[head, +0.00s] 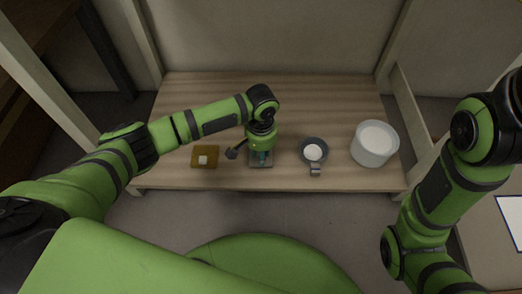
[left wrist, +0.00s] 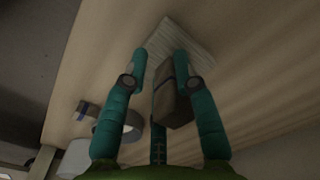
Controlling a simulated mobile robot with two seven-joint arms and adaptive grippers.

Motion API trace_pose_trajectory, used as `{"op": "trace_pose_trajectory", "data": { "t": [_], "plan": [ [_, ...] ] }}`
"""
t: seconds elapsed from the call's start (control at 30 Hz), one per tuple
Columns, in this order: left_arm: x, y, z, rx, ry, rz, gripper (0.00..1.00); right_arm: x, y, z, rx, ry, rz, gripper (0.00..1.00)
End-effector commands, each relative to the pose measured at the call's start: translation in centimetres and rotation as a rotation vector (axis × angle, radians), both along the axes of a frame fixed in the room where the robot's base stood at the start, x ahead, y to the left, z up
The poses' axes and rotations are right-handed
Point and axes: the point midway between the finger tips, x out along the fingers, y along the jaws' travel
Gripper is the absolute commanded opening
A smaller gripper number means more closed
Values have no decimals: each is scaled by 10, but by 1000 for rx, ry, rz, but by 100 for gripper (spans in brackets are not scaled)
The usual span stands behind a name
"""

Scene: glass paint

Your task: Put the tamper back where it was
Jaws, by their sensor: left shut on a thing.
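My left gripper (head: 262,158) points down over a pale grey square plate (head: 268,164) at the middle of the table's front. In the head view the fingers hide most of the tamper. My right gripper is not in view; its arm is at the right.
The wooden table (head: 330,100) is clear at the back. A brown square mat with a small pale piece (head: 205,158) lies left. A dark rod with a grey end (head: 233,153) shows beside the gripper. A round handled cup (head: 313,151) and white tub (head: 374,144) stand right.

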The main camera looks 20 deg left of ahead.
Motion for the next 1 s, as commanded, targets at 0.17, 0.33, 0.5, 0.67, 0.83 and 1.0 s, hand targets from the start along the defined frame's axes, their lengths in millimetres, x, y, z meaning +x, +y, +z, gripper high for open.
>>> {"op": "trace_pose_trajectory", "data": {
  "t": [0.17,0.33,0.5,0.67,0.83,1.0],
  "plan": [
    [0,0,0,0,-1,0,2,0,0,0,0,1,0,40],
    [0,0,0,0,0,0,2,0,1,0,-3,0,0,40],
    [0,0,-1,0,0,1,2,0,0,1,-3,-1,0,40],
    [0,0,-2,0,1,1,2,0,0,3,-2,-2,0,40],
    [0,0,-4,0,1,1,2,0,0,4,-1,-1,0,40],
    [0,0,-5,0,1,0,2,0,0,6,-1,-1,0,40]
  ]
}}
